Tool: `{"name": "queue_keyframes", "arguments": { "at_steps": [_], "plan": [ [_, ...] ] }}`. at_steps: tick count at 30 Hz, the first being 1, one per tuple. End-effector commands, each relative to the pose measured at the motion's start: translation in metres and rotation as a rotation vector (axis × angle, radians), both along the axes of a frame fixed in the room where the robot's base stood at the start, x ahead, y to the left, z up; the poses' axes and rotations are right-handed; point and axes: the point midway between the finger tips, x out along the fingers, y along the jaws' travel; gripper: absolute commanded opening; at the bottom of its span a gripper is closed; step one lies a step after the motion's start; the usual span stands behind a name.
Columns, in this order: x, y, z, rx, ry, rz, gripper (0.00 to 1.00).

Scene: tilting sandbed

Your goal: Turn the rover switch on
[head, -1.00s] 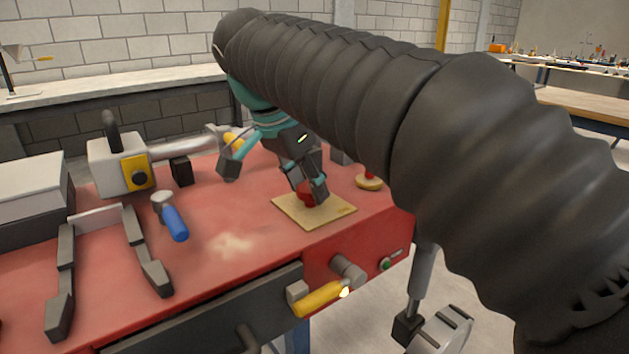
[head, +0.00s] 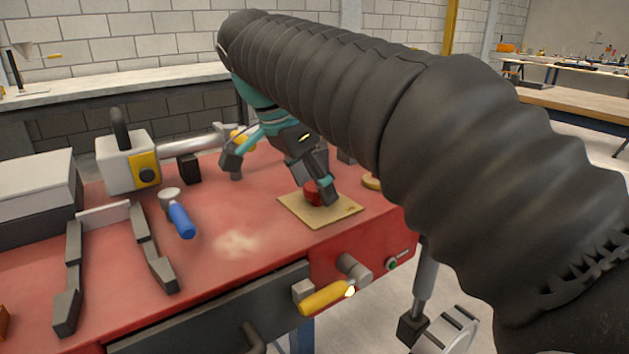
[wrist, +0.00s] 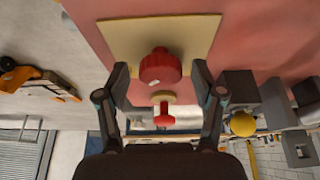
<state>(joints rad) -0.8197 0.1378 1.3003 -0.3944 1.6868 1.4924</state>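A red round knob (head: 311,193) sits on a square tan plate (head: 300,210) on the red bench top. I take this knob to be the rover switch; no readable label confirms it. The head view shows it partly hidden behind a dark finger. In the wrist view the red knob (wrist: 160,67) appears whole, with a small pale mark, in front of the tan plate (wrist: 205,35). My gripper (head: 278,176) is open. In the wrist view its fingers (wrist: 160,83) stand apart on both sides of the knob's lower edge, with visible gaps. I cannot tell how far the fingertips are from the plate.
A smaller red knob on a yellowish base (wrist: 163,108) stands close by; my arm mostly covers its base in the head view (head: 371,183). A blue-handled tool (head: 181,220), a grey-and-yellow box (head: 128,160) and dark rails (head: 151,250) lie left. A yellow handle (head: 326,297) sticks out in front.

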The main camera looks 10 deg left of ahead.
Motion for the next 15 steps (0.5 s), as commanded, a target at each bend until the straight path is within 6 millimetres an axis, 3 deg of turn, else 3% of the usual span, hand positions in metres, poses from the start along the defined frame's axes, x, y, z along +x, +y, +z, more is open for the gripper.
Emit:
{"name": "queue_keyframes", "arguments": {
  "at_steps": [10,15],
  "plan": [
    [-0.001,0.002,0.005,0.003,-0.004,0.002,0.70],
    [-0.007,0.007,0.023,0.004,-0.004,0.002,0.70]
  ]
}}
